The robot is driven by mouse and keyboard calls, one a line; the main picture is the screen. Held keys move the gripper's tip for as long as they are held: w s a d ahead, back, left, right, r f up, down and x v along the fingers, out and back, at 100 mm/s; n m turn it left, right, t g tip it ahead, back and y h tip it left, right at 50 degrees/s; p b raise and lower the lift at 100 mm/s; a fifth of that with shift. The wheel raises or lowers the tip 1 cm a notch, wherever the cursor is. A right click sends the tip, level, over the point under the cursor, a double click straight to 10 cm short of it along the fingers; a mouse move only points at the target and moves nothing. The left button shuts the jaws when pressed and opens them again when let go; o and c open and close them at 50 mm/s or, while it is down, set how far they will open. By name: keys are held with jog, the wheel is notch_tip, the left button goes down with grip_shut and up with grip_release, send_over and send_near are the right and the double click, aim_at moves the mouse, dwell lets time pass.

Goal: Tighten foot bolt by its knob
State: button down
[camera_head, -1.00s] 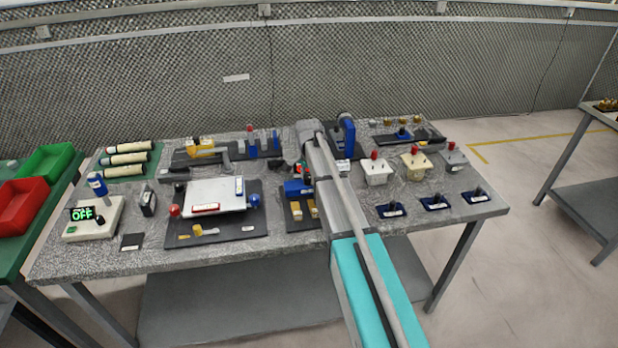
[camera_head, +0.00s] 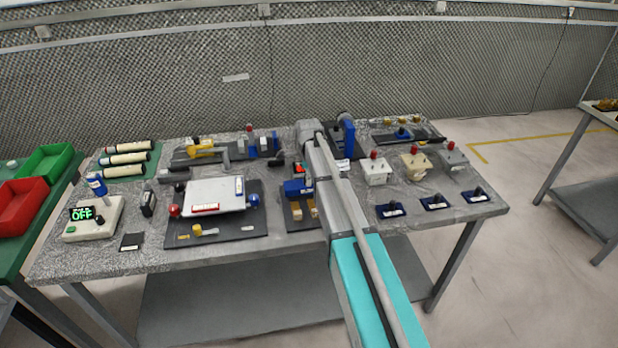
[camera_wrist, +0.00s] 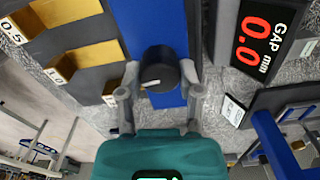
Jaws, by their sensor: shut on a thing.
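In the wrist view a round black knob (camera_wrist: 160,66) with a small white mark sits on a blue bar (camera_wrist: 158,18). My gripper (camera_wrist: 159,80) has its two grey fingers on either side of the knob and is shut on it. The bolt below the knob is hidden. A display (camera_wrist: 262,38) to the right reads GAP mm 0.0 in red. In the head view my arm covers the gripper and the knob; a blue block (camera_head: 297,187) shows just left of the arm.
Yellow pieces labelled 0.5 and 1.0 (camera_wrist: 85,62) lie left of the knob in the wrist view. A blue frame (camera_wrist: 285,145) stands at lower right.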

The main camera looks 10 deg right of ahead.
dwell(0.4)
jog(key=shift+c, duration=1.3)
grip_release()
jog(key=shift+n, duration=0.4)
